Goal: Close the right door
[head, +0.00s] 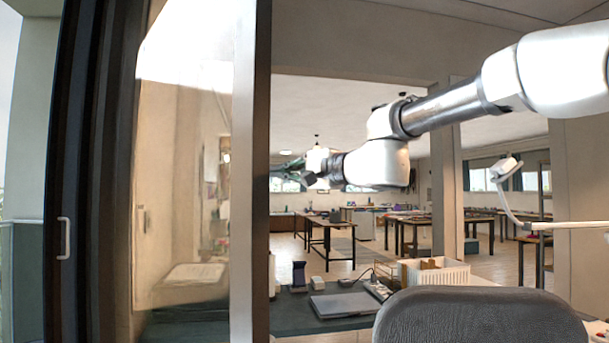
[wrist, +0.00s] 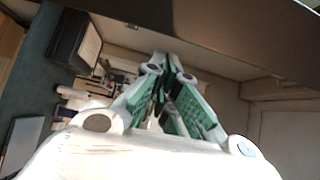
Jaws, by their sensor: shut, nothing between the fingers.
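A tall glazed door panel (head: 185,200) stands at the left of the head view, with a grey-brown upright edge (head: 251,200). I take it to be the right door. A darker frame (head: 92,180) with a small pale handle (head: 65,238) stands further left. My gripper (head: 275,180) reaches in from the right, its green-padded fingers at the panel's upright edge; I cannot tell whether they touch it. In the wrist view my gripper (wrist: 163,65) is shut and empty, its tips close to a dark band (wrist: 200,28) across the top.
A dark-topped table (head: 310,312) holds a laptop (head: 344,304) and a white bin (head: 436,272). A black chair back (head: 480,318) stands in front at the right. Several workbenches stand further back, with open floor between them.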

